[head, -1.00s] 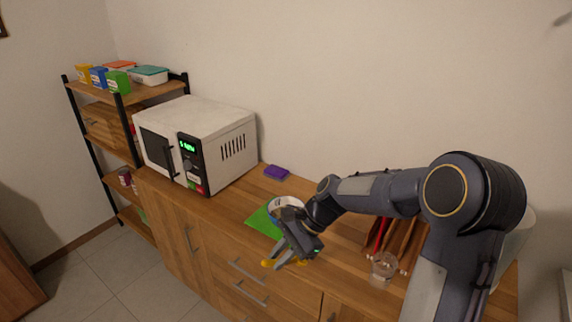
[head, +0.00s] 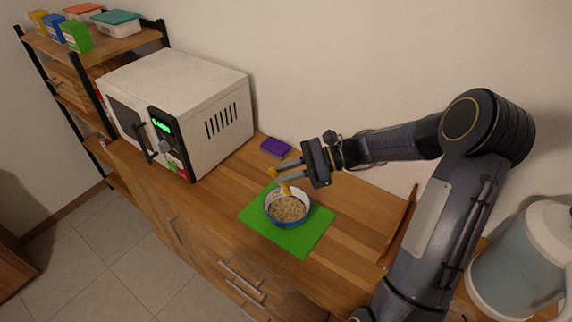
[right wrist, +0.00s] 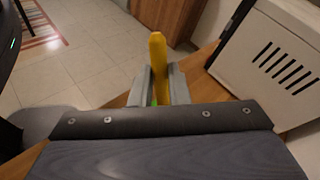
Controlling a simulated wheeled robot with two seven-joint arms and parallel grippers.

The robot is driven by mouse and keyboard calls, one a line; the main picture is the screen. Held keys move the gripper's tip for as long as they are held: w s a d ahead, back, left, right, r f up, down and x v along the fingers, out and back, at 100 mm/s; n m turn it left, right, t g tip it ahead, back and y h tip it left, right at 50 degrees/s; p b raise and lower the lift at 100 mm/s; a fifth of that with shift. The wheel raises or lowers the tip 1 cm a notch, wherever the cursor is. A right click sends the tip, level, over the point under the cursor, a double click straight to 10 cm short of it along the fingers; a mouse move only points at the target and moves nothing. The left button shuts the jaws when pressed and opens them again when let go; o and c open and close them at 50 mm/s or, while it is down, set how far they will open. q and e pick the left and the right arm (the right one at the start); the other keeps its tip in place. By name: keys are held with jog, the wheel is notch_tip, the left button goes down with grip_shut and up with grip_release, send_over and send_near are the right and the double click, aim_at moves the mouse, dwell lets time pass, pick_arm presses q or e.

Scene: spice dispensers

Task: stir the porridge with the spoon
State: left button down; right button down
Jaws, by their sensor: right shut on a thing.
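A bowl of porridge (head: 287,208), white inside with a blue outer wall, stands on a green mat (head: 310,236) on the wooden counter. My right gripper (head: 277,174) is at the bowl's far rim, shut on a yellow spoon (head: 285,189). The spoon's lower end reaches down toward the bowl's far inside; I cannot tell whether it touches the porridge. In the right wrist view the yellow handle (right wrist: 158,65) stands up between the fingers. My left gripper is not in view.
A white microwave (head: 185,105) stands to the left. A purple sponge (head: 275,147) lies behind the bowl. A kettle (head: 520,262) and a wooden holder (head: 398,228) are to the right. The counter right of the mat is clear.

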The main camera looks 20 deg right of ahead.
aim_at(286, 193)
notch_tip(286, 193, down, 8)
jog(key=b, duration=0.5)
jog(key=shift+b, duration=0.4)
jog(key=shift+w+d, duration=0.1)
jog(key=shift+d, duration=0.1)
